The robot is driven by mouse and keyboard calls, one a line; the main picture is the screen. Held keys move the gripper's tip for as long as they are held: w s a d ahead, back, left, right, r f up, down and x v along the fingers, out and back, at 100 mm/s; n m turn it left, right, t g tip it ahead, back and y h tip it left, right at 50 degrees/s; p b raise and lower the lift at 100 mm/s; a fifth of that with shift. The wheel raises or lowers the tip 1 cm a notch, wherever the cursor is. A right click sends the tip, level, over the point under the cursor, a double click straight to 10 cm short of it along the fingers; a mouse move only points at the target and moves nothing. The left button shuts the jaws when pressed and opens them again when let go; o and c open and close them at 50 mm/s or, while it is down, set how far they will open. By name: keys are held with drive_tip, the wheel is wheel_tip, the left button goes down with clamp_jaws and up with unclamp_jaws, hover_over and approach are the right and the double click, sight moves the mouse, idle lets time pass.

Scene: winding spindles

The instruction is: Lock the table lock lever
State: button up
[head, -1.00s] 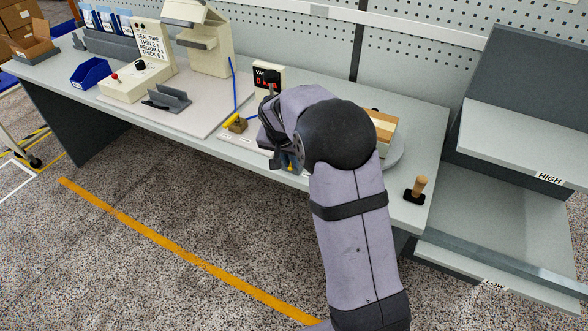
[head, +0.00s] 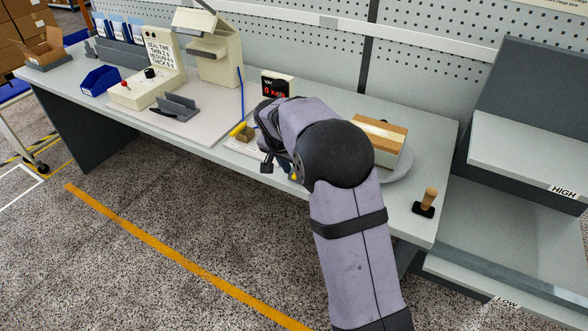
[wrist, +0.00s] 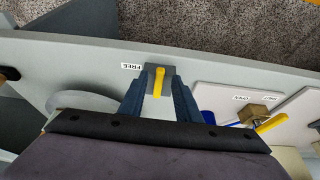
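The table lock lever (wrist: 159,82) is a yellow handle on a small grey block (wrist: 150,72) at the bench's edge. In the wrist view it points down the picture, towards my gripper. A label reading FREE (wrist: 131,66) sits to the left of the block. My gripper (wrist: 158,92) is open, with one blue-grey finger on each side of the lever. Gaps show between the fingers and the handle. In the head view my arm mostly hides the lever and gripper at the bench's front edge.
A brass valve (wrist: 253,115) with another yellow handle stands to the right in the wrist view. A round turntable (head: 400,170) bears a box (head: 375,140). A wooden-handled stamp (head: 427,202) stands at the bench's right. The floor in front is clear.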

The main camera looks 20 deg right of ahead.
drive_tip(key=b+v, duration=0.1)
drive_tip(key=v, duration=0.6)
drive_tip(key=shift+r, duration=0.2)
idle(0.7)
